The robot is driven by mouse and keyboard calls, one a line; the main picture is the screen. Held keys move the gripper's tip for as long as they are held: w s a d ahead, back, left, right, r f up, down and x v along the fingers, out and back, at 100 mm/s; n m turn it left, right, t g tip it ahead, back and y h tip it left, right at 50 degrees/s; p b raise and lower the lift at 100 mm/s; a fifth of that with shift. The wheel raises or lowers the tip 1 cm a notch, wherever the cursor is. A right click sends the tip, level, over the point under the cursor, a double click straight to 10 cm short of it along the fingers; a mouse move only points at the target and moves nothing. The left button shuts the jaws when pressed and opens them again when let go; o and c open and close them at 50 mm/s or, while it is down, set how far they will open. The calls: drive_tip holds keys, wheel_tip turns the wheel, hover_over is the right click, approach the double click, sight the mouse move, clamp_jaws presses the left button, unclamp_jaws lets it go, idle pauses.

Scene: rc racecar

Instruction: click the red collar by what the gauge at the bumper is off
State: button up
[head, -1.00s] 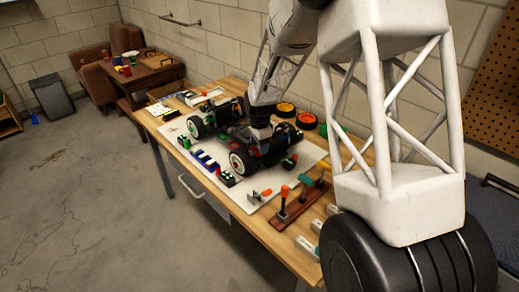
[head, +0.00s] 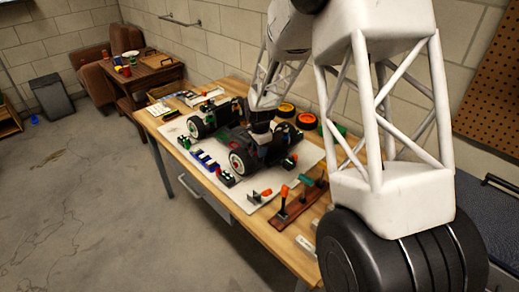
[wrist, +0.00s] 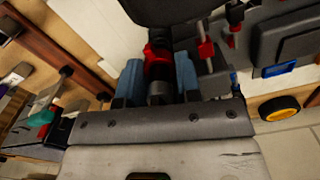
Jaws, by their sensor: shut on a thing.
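In the wrist view the red collar (wrist: 157,66) sits on a dark rod between the two blue fingers of my gripper (wrist: 158,76). The fingers are shut on it from both sides. The racecar (head: 237,134) stands on a white mat on the workbench in the head view, with my gripper (head: 262,137) low over its near right end. A wide dark part (wrist: 165,9) lies just beyond the collar in the wrist view. I cannot make out the gauge or its reading in either view.
A brown rack (head: 292,205) with upright tools stands at the bench's near right. A red-topped rod (wrist: 205,50) stands close right of my fingers.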

drive_tip(key=shift+n, duration=2.4)
drive_tip(key=o, duration=0.9)
drive_tip(key=shift+r, duration=3.9)
